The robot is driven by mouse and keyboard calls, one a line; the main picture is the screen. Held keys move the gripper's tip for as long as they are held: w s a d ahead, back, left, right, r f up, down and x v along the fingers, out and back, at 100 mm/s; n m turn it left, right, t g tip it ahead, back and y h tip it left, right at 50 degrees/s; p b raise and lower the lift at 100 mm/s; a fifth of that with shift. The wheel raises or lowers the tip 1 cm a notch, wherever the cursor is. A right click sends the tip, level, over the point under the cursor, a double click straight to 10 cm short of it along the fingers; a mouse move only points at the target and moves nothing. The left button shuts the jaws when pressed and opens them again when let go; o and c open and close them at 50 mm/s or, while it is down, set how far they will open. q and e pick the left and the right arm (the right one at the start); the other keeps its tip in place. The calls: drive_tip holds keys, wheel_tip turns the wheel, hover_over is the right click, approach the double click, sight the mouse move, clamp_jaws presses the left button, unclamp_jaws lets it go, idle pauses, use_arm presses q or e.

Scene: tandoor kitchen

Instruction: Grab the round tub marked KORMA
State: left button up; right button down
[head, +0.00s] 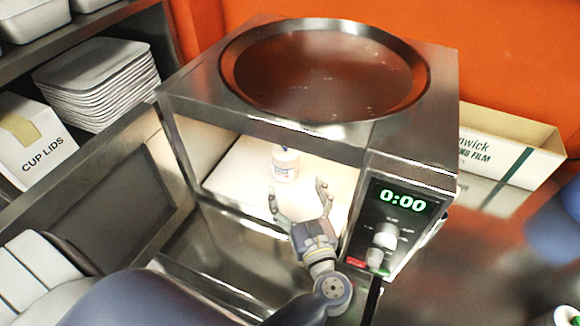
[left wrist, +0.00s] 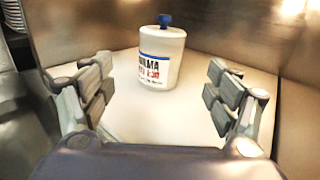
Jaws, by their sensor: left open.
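The round white tub (head: 285,163) stands upright inside the open microwave (head: 268,128), on its pale floor. My left gripper (head: 299,193) is open at the microwave's mouth, in front of the tub. In the left wrist view its fingers (left wrist: 160,92) are spread to either side, with the tub beyond them and between them, not touched. My right gripper is not in view.
A large round dark pan (head: 323,75) sits on top of the microwave. The control panel (head: 395,222) reads 0:00. The microwave's side walls bound the opening closely. A CUP LIDS box (head: 28,140) and stacked trays (head: 98,82) are at left; a film box (head: 508,145) is at right.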

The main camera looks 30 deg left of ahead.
sight(289, 171)
use_arm(q)
drive_tip(key=shift+w+f, duration=0.35)
drive_tip(key=shift+f, duration=0.05)
drive_tip(key=x, duration=0.1)
drive_tip(key=p+x, duration=0.1)
drive_tip(key=x, duration=0.1)
drive_tip(key=p+x, duration=0.1)
drive_tip(key=shift+w+a+r, duration=0.1)
drive_tip(key=shift+a+r, duration=0.15)
drive_tip(key=shift+w+a+f, duration=0.1)
drive_tip(key=shift+w+a, duration=0.15)
drive_tip(key=p+x, duration=0.2)
drive_tip(key=x, duration=0.3)
drive_tip(key=shift+w+a+f, duration=0.1)
drive_tip(key=shift+w+a, duration=0.05)
drive_tip(key=shift+w, duration=0.1)
drive_tip(key=shift+c, duration=1.1)
drive_tip(key=c, duration=1.1)
drive_tip(key=shift+c, duration=0.7)
